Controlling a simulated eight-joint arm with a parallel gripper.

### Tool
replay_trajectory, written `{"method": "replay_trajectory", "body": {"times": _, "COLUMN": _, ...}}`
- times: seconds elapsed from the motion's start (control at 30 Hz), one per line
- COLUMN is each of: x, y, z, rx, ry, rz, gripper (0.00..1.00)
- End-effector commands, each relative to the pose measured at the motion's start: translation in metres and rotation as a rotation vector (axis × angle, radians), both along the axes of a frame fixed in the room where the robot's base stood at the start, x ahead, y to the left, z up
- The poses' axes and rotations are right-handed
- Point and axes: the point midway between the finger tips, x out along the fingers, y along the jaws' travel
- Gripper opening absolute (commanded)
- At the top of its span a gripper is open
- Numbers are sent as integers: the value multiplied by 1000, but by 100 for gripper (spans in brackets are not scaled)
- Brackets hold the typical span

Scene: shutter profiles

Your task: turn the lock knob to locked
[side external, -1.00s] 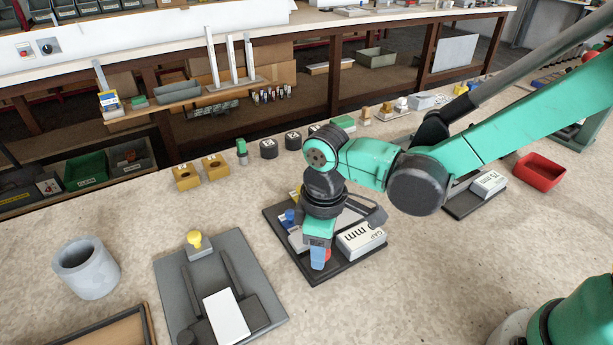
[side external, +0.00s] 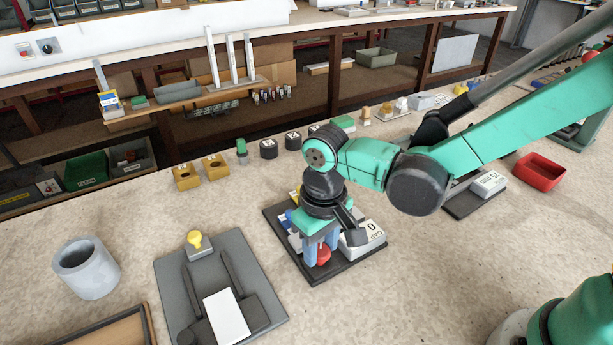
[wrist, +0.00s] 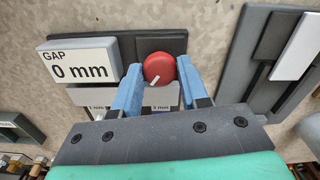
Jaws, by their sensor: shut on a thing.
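A round red knob (wrist: 158,69) with a short white mark on its lower part, slanting down to the left, sits on a dark base plate (side external: 345,271). My gripper (wrist: 161,80) is over the plate with its two blue fingers shut on the knob, one on each side. In the side view the red knob (side external: 324,257) shows between the fingertips of my gripper (side external: 321,254). A grey strip (wrist: 88,96) with small labels lies just below the knob in the wrist view, partly hidden by the fingers. I cannot read a locked marking.
A white block reading "GAP 0 mm" (wrist: 78,64) stands left of the knob in the wrist view. A grey fixture with dark rails and a white plate (side external: 226,317) stands left of the base in the side view. Bare benchtop (side external: 450,280) lies to the right.

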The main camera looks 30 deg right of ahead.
Motion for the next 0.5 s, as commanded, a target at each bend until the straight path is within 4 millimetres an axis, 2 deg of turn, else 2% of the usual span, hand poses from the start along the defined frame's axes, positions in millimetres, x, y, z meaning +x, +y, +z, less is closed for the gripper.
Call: {"method": "replay_trajectory", "body": {"times": 0.5, "x": 0, "y": 0, "z": 0, "rx": 1, "ry": 0, "rz": -489, "gripper": 0}}
